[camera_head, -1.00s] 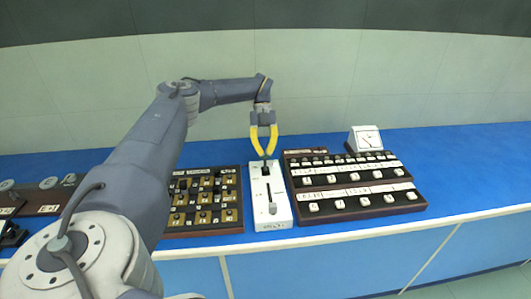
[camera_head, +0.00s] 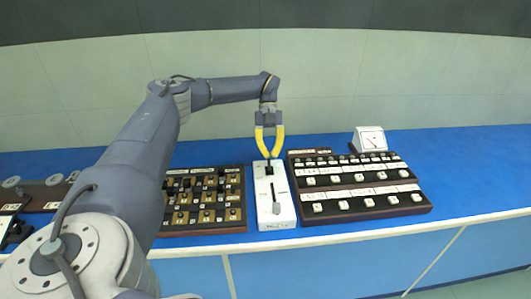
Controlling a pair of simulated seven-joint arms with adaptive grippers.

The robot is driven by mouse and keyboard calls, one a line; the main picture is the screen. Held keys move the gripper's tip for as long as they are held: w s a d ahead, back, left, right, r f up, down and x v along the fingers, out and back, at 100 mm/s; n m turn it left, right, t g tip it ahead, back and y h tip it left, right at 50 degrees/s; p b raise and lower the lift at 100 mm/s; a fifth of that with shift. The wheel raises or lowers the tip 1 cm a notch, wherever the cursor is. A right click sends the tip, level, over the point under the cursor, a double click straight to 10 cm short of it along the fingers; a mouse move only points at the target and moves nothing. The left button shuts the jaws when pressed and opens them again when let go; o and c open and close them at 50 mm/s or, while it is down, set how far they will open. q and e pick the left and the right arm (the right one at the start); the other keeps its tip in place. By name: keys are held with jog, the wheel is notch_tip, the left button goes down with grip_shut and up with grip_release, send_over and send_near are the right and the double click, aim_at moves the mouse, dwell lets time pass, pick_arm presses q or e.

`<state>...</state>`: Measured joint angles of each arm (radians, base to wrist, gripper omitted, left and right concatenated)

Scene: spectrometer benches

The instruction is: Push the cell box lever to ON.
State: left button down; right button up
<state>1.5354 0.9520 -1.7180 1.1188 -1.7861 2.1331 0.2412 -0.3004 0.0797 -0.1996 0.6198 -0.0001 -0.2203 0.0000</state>
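The cell box (camera_head: 283,215) is a long white box at the middle of the blue bench. It has a dark slot and a small black part (camera_head: 269,170) at its far end, and a grey knob on a thin stem (camera_head: 276,208) at its near end. My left gripper (camera_head: 270,158) points down just over the far end of the box. Its yellow fingers bow inward, with a narrow gap between the tips and nothing clearly held. I cannot tell whether the tips touch the black part. My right gripper is out of view.
A dark key panel (camera_head: 240,228) stands close on the left of the box and a dark panel with white keys (camera_head: 420,210) close on the right. A white dial meter (camera_head: 370,139) stands behind the right panel. The blue bench (camera_head: 480,180) is clear at far right.

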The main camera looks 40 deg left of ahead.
pick_arm(q)
jog(key=w+a+f+v, duration=0.1)
jog(key=v, duration=0.8)
jog(key=shift+w+a+r, duration=0.25)
jog(key=shift+a, duration=0.05)
dwell(0.5)
